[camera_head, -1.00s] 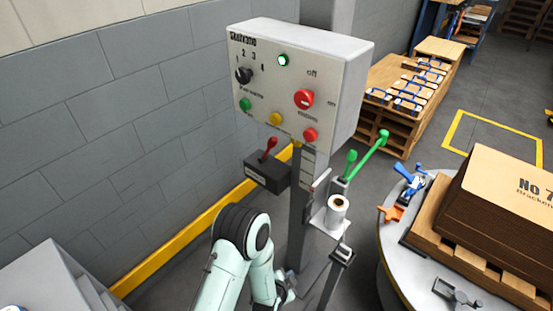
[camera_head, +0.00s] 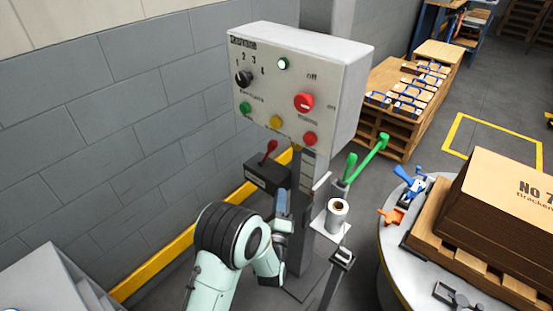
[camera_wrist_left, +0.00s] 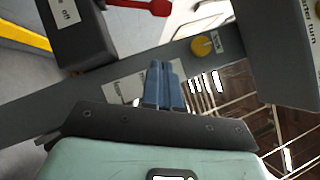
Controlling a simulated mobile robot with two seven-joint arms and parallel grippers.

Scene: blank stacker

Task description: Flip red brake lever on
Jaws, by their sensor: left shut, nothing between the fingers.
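The red brake lever (camera_head: 268,149) stands up from a dark box (camera_head: 266,176) below the control panel in the head view. In the left wrist view the red lever (camera_wrist_left: 150,6) shows at the top edge, with part of its dark box (camera_wrist_left: 75,35) at the upper left. My left gripper (camera_head: 283,199) is just below and right of the box, apart from the lever. In the left wrist view its blue fingers (camera_wrist_left: 160,75) are together and empty, pointing toward the grey post. My right gripper is not in view.
The control panel (camera_head: 290,90) with knobs and buttons hangs above on a grey post (camera_head: 304,215). Green levers (camera_head: 365,160) and a white roll (camera_head: 337,210) are right of the post. A round table (camera_head: 395,245) with a stack is further right. A wall is at the left.

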